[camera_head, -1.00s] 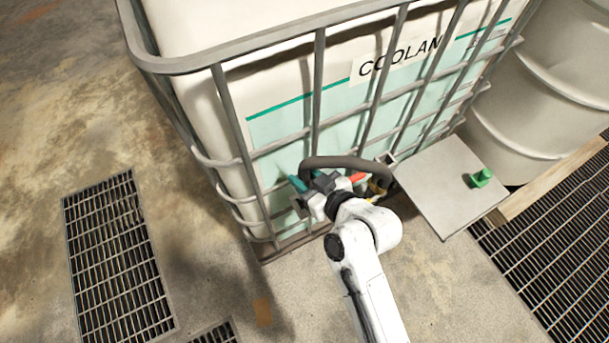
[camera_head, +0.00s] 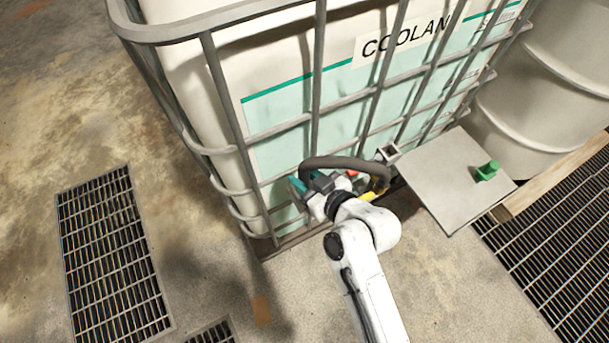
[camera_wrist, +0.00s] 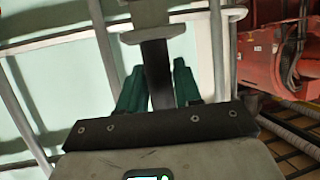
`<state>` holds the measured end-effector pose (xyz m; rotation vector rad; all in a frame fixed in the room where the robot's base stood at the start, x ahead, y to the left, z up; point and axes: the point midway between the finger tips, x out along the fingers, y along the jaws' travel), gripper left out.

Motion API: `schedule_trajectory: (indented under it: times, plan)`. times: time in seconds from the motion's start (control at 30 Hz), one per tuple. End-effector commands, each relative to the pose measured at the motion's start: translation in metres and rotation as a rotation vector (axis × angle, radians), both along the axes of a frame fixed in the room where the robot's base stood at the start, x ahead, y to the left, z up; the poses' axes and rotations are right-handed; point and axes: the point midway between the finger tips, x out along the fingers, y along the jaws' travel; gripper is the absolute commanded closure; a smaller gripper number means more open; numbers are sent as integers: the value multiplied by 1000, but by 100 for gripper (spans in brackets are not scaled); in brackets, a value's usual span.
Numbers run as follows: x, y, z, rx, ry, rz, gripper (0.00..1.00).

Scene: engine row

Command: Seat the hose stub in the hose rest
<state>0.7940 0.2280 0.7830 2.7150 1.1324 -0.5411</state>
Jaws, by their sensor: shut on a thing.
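My gripper (camera_head: 299,186) has teal fingers and is low in front of the coolant tank's cage. In the wrist view the fingers (camera_wrist: 160,88) are shut on a dark strip, which looks like the hose stub (camera_wrist: 157,72). In the head view the dark hose stub (camera_head: 345,161) arches over the wrist from the fingers towards the right. Red and yellow (camera_head: 376,191) parts show beneath it. A small green holder (camera_head: 487,171) stands on a grey plate (camera_head: 440,178) to the right, apart from the gripper. I cannot tell whether this is the hose rest.
The caged coolant tank (camera_head: 283,118) stands close behind the gripper. A small square grey bracket (camera_head: 387,153) is at the plate's left corner. A pale drum (camera_head: 550,90) stands behind the plate. Floor gratings (camera_head: 112,250) lie left and right. The wrist view shows red machinery (camera_wrist: 275,50).

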Motion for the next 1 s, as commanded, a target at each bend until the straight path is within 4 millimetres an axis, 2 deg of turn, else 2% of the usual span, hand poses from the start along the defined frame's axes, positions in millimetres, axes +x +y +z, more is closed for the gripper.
schedule_trajectory:
  times: [0.5, 0.97, 1.0]
  plan:
    - [1, 0, -26, 2, -4, -1, 100]
    - [1, 0, -30, 2, -4, -1, 100]
    - [1, 0, -30, 2, -4, -1, 64]
